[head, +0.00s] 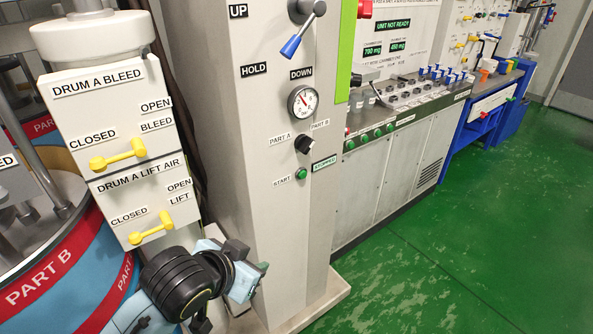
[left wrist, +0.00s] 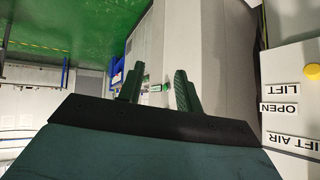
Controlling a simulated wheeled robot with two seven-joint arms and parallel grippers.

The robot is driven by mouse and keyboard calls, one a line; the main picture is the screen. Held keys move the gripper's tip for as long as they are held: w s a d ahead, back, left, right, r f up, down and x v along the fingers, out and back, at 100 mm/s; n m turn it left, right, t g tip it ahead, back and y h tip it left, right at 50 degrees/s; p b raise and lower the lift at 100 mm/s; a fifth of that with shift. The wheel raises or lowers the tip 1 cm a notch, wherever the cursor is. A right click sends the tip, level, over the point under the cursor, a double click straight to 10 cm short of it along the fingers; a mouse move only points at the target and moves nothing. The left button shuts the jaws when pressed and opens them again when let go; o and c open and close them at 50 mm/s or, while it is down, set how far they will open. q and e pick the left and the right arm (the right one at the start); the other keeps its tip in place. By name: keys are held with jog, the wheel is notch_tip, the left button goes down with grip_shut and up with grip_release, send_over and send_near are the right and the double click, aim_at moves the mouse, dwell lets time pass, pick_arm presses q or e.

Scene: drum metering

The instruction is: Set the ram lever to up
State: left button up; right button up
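The ram lever (head: 296,37) has a blue handle on a grey round hub at the top of the grey column's front panel, in the head view. The handle slants down and left from the hub, pointing between the HOLD label (head: 254,69) and the DOWN label (head: 301,73). The UP label (head: 238,11) is at upper left of the hub. My left gripper (head: 250,260) is low in front of the column, well below the lever and apart from it. In the left wrist view its two fingers (left wrist: 158,88) stand apart with nothing between them. My right gripper is not in view.
The column (head: 225,170) also carries a gauge (head: 303,102), a selector knob (head: 304,145) and a green start button (head: 301,174). Left of it are drum A boxes with a yellow bleed handle (head: 118,155) and a lift air handle (head: 151,228). Green floor (head: 450,250) is clear at right.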

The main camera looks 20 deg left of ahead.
pick_arm(q)
jog(key=w+r+m+t+h, duration=0.1)
jog(key=w+r+t, duration=0.2)
jog(key=w+r, duration=0.35)
jog(key=w+r+m+t, duration=0.15)
jog(key=w+r, duration=0.25)
jog(key=r, duration=0.6)
jog(key=t+h, duration=0.2)
jog(key=t, duration=0.2)
send_near(290, 47)
jog(key=shift+m, duration=0.45)
jog(key=x, duration=0.4)
jog(key=p+x, duration=0.1)
jog(key=x, duration=0.8)
jog(key=shift+w+a+f, duration=0.1)
jog(key=shift+w+a, duration=0.1)
jog(key=shift+w, duration=0.1)
jog(key=shift+c, duration=0.3)
grip_shut()
